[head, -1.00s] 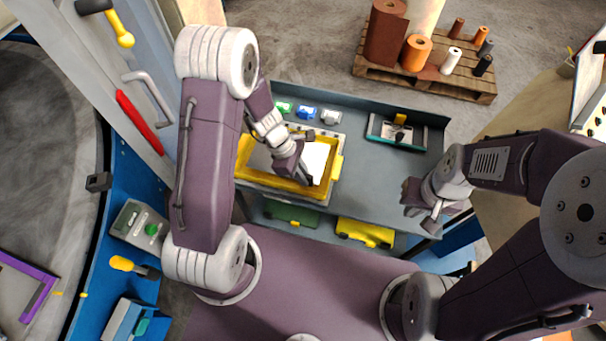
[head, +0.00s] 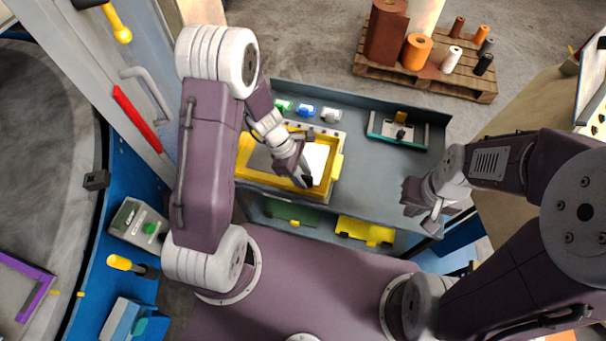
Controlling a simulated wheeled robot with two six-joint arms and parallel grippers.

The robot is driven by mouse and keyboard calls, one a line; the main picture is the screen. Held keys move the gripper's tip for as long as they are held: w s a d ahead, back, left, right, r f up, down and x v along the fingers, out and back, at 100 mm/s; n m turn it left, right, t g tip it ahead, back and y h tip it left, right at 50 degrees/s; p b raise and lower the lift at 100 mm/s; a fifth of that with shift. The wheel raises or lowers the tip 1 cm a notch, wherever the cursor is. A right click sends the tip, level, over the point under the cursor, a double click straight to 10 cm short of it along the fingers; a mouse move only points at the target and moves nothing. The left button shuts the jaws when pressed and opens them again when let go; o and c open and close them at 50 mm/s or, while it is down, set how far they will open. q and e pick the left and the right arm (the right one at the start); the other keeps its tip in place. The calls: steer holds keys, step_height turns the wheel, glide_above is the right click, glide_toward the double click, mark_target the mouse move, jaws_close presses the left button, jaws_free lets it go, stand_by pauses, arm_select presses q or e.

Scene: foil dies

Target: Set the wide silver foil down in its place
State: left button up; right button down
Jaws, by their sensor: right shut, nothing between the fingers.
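A yellow frame (head: 243,160) lies on the grey bench, with a bright white surface (head: 316,158) and a grey patch (head: 260,158) inside it. I cannot tell whether either is the wide silver foil; no foil can be clearly made out. My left gripper (head: 303,180) points down over the right part of the frame, close to its front edge. Its fingers are dark and small, and what is between them is hidden. My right gripper (head: 432,222) is shut and empty over the right end of the bench, well away from the frame.
Small green, blue and white items (head: 305,110) stand behind the frame. A teal-edged device (head: 397,132) sits at the back right of the grey bench (head: 375,180). A yellow item (head: 365,231) lies on a lower level in front. A pallet (head: 430,78) with several rolls stands beyond.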

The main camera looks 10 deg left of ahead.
arm_select(q)
steer(key=p+v, duration=0.2)
steer(key=v, duration=0.7)
